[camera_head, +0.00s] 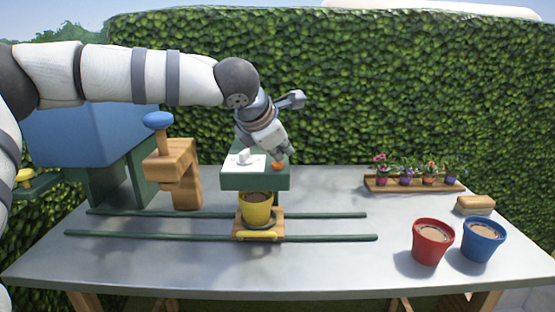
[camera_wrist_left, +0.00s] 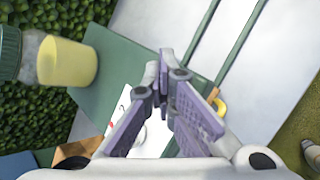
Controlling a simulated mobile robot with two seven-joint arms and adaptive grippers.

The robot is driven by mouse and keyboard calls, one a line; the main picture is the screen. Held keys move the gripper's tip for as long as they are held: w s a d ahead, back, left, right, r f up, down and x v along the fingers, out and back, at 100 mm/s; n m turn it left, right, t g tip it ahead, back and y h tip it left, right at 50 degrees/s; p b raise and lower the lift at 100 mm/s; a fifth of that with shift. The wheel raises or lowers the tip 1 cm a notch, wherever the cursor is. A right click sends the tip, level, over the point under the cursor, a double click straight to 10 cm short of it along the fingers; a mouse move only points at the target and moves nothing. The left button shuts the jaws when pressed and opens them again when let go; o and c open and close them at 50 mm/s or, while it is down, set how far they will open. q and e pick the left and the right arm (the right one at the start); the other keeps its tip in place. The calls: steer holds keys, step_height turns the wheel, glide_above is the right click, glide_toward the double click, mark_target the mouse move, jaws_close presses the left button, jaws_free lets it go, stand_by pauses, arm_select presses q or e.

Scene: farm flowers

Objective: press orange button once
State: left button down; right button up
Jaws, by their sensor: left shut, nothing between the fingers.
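The orange button (camera_head: 278,166) sits on the right part of the top of the green box (camera_head: 255,181), beside a white panel (camera_head: 235,163) with a white knob (camera_head: 243,156). My left gripper (camera_head: 286,153) is shut and empty, pointing down with its fingertips just above the button. I cannot tell whether they touch it. In the left wrist view, the fingers of my left gripper (camera_wrist_left: 172,62) are over the green box (camera_wrist_left: 105,80), and the button is hidden. My right gripper is not in view.
A yellow pot of soil (camera_head: 257,210) stands on a wooden carriage (camera_head: 245,235) on green rails below the box. A wooden stand with a blue knob (camera_head: 158,120) is at left. Red (camera_head: 432,242) and blue (camera_head: 482,240) pots and a flower tray (camera_head: 400,187) are at right.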

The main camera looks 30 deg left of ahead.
mark_target(280, 164)
arm_select(q)
steer(key=shift+r, duration=1)
step_height(280, 164, up, 5)
steer(key=shift+r, duration=0.1)
